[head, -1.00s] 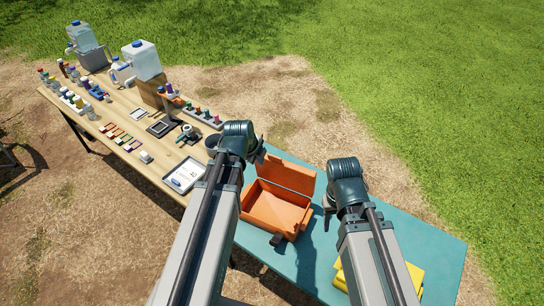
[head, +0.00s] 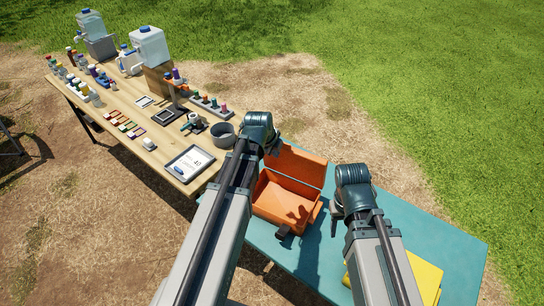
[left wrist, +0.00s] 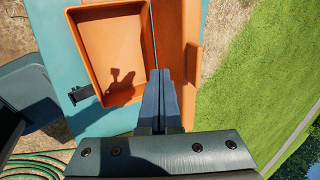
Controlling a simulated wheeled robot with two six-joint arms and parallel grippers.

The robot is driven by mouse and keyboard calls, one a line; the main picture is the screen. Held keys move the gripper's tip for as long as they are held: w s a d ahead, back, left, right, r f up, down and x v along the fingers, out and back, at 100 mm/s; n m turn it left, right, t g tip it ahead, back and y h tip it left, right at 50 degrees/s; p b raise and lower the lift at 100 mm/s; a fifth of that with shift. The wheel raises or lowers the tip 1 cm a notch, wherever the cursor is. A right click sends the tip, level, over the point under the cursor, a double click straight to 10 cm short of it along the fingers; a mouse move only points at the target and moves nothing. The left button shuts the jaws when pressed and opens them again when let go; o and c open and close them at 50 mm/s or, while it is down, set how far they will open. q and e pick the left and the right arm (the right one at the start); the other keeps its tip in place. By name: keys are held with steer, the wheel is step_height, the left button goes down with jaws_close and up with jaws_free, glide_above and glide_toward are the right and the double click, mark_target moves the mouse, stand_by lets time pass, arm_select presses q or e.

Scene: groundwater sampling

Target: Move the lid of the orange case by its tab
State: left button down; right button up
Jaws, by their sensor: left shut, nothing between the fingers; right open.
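The orange case (head: 282,203) stands on the teal table with its lid (head: 303,165) raised, leaning back from the far edge. Its inside looks empty apart from a shadow. A dark tab (head: 282,231) sticks out at its near side; it also shows in the left wrist view (left wrist: 82,94). My left gripper (left wrist: 160,72) is shut and empty, its fingertips above the hinge side, between the tray and the raised lid (left wrist: 173,50). I cannot tell whether they touch the lid. My right gripper (head: 336,212) is open and empty, right of the case.
A yellow object (head: 426,277) lies on the teal table (head: 440,232), partly behind my right arm. The teal table's right part is clear.

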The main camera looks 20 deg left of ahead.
arm_select(q)
steer(key=w, duration=0.2)
steer(key=w+r, duration=0.1)
steer(key=shift+w+d, duration=0.1)
steer(key=shift+d, duration=0.2)
steer(key=shift+w, duration=0.1)
steer(key=w+d+g+p, duration=0.1)
steer(key=w+g+p, duration=0.1)
steer(key=w, duration=0.6)
steer(key=shift+d+r+g+y+p, duration=0.3)
steer(key=shift+d+p, duration=0.05)
steer(key=shift+s, duration=0.1)
